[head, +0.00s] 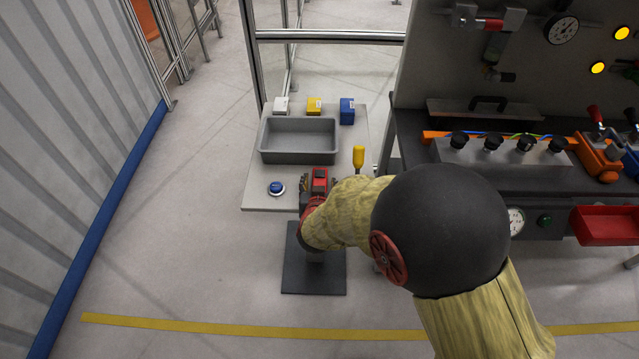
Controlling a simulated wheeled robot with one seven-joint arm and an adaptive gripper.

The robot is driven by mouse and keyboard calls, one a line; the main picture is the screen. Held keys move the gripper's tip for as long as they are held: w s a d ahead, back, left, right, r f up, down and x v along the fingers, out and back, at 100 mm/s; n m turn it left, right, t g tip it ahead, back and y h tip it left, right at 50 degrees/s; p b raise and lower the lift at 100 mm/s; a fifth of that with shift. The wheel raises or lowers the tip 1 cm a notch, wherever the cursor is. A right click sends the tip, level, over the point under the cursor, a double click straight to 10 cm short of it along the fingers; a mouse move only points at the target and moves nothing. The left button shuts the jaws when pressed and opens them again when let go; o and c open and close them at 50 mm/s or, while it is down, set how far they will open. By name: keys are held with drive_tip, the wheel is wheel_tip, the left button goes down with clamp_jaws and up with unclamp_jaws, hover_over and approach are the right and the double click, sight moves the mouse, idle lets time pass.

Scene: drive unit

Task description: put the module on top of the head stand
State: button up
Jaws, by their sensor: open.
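I cannot tell for sure which thing is the module. A red and black block (320,178) is at the front edge of the small light table (255,150), and it may be the module. My gripper (319,190) is at that block, with dark finger parts seen on either side of it. The jaws are open, and whether they touch the block is hidden. My arm comes in from the lower right and covers part of this area.
On the table are a grey tray (298,158), white (281,105), yellow (314,106) and blue (347,110) boxes, a blue round button-like thing (276,188) and a yellow-handled tool (358,157). A dark workbench (412,125) stands right. The floor at left is clear.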

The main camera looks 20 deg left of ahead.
drive_tip(key=p+v, duration=0.3)
drive_tip(key=v, duration=0.9)
drive_tip(key=shift+p, duration=0.3)
